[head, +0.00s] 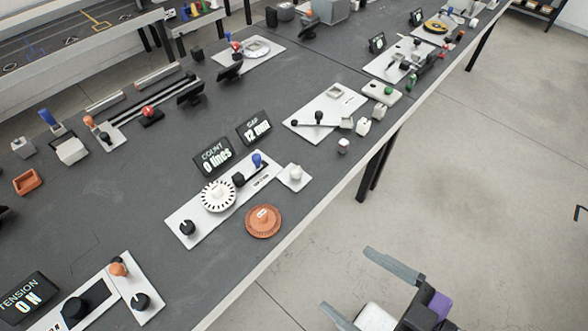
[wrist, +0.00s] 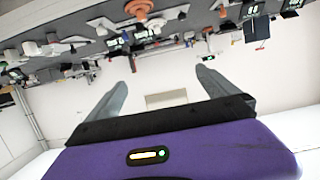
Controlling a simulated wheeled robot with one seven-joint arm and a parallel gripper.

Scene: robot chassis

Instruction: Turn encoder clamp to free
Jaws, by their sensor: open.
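The encoder board (head: 206,221) is a pale plate on the dark bench. It carries a white slotted disc (head: 218,196), a black knob (head: 187,228) at its near-left end and a blue-topped lever (head: 257,160) at its far end. I cannot tell which of these is the clamp. Behind it, a display (head: 213,157) reads COUNT 0 lines and another (head: 254,128) reads GAP 12 mm. My gripper (head: 346,280) is open and empty, off the bench's front edge and right of the board. Its spread fingers also show in the wrist view (wrist: 163,80), touching nothing.
An orange disc (head: 263,221) lies on the bench between the board and the front edge. The floor beside the bench is clear.

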